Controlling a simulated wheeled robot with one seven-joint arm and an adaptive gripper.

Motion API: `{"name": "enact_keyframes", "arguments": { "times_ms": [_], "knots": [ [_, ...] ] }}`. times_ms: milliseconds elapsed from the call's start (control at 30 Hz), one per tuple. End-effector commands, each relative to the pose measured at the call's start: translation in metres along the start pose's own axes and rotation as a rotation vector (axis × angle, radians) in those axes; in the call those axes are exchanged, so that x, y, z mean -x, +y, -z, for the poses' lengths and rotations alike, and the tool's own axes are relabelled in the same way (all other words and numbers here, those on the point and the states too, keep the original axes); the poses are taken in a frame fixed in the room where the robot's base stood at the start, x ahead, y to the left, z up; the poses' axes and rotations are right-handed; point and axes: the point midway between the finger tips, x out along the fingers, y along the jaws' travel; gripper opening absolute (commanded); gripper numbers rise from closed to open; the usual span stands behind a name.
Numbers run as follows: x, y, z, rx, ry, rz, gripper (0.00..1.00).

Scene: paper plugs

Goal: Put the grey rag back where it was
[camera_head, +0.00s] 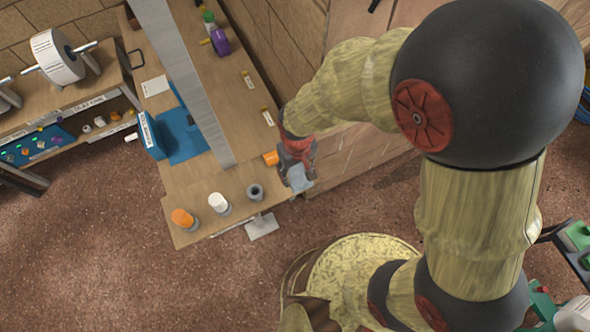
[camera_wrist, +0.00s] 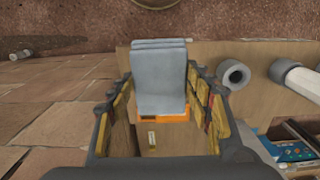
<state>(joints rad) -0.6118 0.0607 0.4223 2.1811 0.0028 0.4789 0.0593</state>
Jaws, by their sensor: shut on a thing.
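The grey rag (camera_wrist: 158,78) is a folded, light blue-grey pad. In the wrist view it stands between the fingers of my gripper (camera_wrist: 155,108). In the head view my gripper (camera_head: 297,170) is at the right edge of the wooden table (camera_head: 232,180), shut on the rag (camera_head: 299,178), whose lower part shows beneath the fingers. An orange thing (camera_head: 270,158) lies just left of the gripper at the table edge. In the wrist view an orange edge (camera_wrist: 172,118) shows behind the rag. I cannot tell whether the rag touches it.
A dark grey ring (camera_head: 255,192), a white-topped plug (camera_head: 218,203) and an orange-topped plug (camera_head: 183,218) stand along the table's front. A blue tray (camera_head: 185,140) and a long grey strip (camera_head: 190,90) lie farther back. A purple tape dispenser (camera_head: 220,42) stands at the far end.

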Motion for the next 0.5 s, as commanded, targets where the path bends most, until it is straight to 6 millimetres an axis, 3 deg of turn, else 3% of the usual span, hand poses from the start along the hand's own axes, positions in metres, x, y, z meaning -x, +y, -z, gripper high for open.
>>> {"name": "enact_keyframes", "arguments": {
  "times_ms": [200, 500],
  "knots": [
    [-0.025, 0.006, 0.020, -0.001, 0.001, 0.000, 0.31],
    [-0.043, 0.008, 0.028, 0.000, -0.002, 0.000, 0.31]
  ]
}}
